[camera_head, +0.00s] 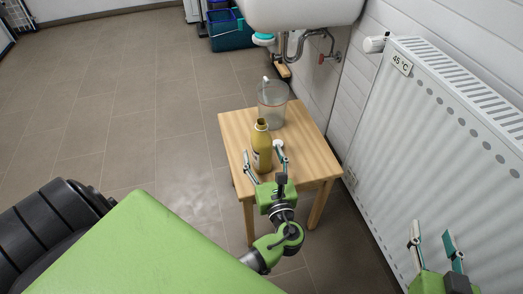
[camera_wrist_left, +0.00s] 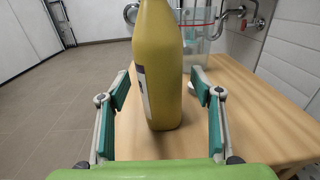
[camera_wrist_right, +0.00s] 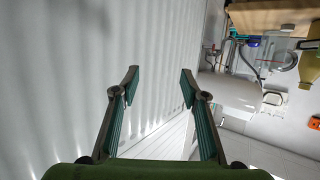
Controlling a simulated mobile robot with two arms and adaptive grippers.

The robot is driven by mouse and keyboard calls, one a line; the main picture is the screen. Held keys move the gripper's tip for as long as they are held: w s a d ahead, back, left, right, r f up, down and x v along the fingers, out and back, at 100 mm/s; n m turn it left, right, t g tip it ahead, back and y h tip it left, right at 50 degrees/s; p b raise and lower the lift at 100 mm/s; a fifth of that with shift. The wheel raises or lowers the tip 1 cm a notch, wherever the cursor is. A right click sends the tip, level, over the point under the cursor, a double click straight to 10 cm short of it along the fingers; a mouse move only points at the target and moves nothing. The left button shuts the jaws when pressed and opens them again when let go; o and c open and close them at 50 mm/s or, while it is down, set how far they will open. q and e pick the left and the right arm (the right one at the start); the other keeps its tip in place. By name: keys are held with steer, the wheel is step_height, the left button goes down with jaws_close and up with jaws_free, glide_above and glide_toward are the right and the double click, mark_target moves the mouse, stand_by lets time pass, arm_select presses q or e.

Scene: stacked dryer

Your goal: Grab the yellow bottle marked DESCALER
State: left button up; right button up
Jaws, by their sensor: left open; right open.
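The yellow bottle (camera_head: 262,148) stands upright on a small wooden table (camera_head: 309,151). A pale label with dark print shows partly on its side; I cannot read it. My left gripper (camera_head: 264,162) is open at the bottle, one finger on each side of it. In the left wrist view the bottle (camera_wrist_left: 159,70) stands between the open fingers (camera_wrist_left: 160,92), just beyond their tips or level with them, with gaps on both sides. My right gripper (camera_head: 432,240) is open and empty near the radiator; the right wrist view shows its fingers (camera_wrist_right: 157,85) apart.
A clear container (camera_head: 272,106) stands behind the bottle on the table. A small white round item (camera_head: 279,144) lies beside the bottle. A white radiator (camera_head: 440,140) is at the right, a sink (camera_head: 300,12) and a blue-green bucket (camera_head: 229,30) at the back. The floor to the left is clear.

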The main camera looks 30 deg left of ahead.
arm_select(q)
steer(key=shift+x, duration=1.2)
arm_select(e)
steer(key=shift+w+a+r+t+y, duration=0.15)
steer(key=shift+r+t, duration=0.1)
steer(key=shift+r, duration=0.25)
steer(key=shift+w+a+r+t+y, duration=0.1)
steer(key=shift+w+r+t, duration=0.15)
steer(key=shift+r, duration=0.3)
steer(key=shift+w+a+r+t+y, duration=0.1)
steer(key=shift+r+t, duration=0.2)
steer(key=shift+r, duration=0.2)
arm_select(q)
steer(key=shift+c, duration=0.3)
steer(key=c, duration=1.3)
steer(key=shift+r, duration=0.1)
arm_select(e)
steer(key=shift+f, duration=0.1)
